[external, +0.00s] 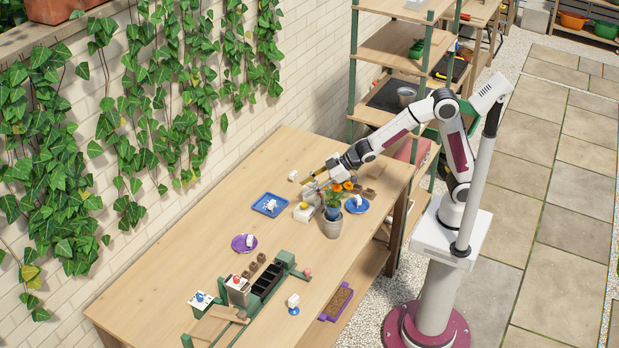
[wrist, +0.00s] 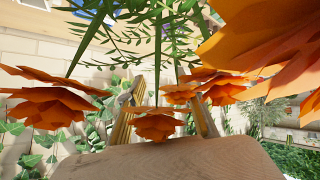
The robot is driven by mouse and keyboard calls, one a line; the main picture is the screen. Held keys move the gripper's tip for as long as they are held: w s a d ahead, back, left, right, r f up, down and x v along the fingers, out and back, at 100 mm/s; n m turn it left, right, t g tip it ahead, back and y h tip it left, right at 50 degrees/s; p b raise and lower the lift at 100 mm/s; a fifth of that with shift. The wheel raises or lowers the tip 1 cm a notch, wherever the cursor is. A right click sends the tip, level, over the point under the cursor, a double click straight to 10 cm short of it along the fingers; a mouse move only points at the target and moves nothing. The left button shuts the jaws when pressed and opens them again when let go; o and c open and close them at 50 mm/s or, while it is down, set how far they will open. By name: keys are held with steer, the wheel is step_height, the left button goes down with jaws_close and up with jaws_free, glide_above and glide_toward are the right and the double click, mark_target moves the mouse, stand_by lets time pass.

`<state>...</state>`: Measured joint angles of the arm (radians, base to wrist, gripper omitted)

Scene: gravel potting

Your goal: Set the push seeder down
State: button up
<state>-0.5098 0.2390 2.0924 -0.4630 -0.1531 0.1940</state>
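I cannot pick out the push seeder for certain in either view. My gripper (external: 308,180) is over the far part of the wooden table, behind and beside the orange flowers (external: 346,186). In the wrist view large orange flowers (wrist: 158,124) and green leaves cover much of the picture. Two tan finger-like parts stand apart behind them, the left one with a grey piece near its tip. Whether anything is held between them is hidden. A white block with a yellow top (external: 304,208) stands just below my gripper in the external view.
Blue tray (external: 262,210), blue saucer (external: 364,207) and purple saucer (external: 236,246) lie nearby. Bare wood lies at left (external: 165,270).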

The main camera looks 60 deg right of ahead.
steer(key=s+a+f+n+g+y, duration=0.1)
steer(key=a+f+n+y, duration=0.3)
steer(key=a, duration=0.7)
steer(key=n+g+y, duration=0.3)
steer(key=g, duration=0.3)
glide_toward(294, 305)
steer(key=shift+w+a+f, duration=0.45)
steer(key=shift+w+f, duration=0.1)
steer(key=shift+f, duration=0.2)
steer(key=shift+x, duration=1.3)
